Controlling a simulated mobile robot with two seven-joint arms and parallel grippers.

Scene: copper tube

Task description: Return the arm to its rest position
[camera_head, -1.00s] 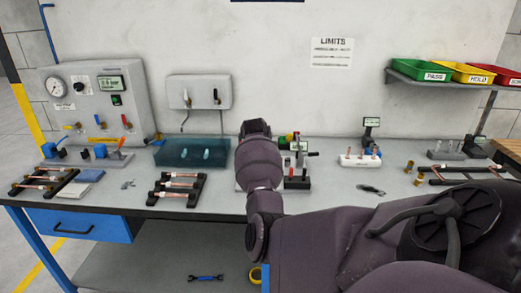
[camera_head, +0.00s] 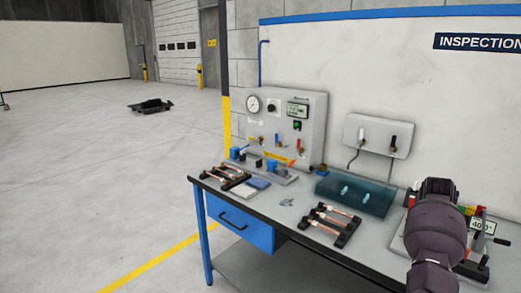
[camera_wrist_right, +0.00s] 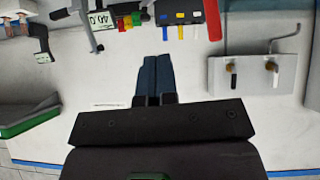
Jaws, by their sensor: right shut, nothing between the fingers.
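My right arm (camera_head: 436,235) rises at the right edge in the head view, over the bench's right part. Its gripper fingers are hidden there behind the wrist. In the right wrist view my right gripper (camera_wrist_right: 155,62) shows two dark blue fingers shut together with nothing between them. They point toward the bench fixtures, apart from the things around. My left gripper is not in view.
The workbench (camera_head: 300,228) carries a gauge panel (camera_head: 285,125), a blue-green tray (camera_head: 352,195) and copper tubes in black racks (camera_head: 333,225). A wall valve box (camera_head: 377,135) stands behind. A green bin (camera_wrist_right: 30,118) shows in the wrist view. Open floor lies left.

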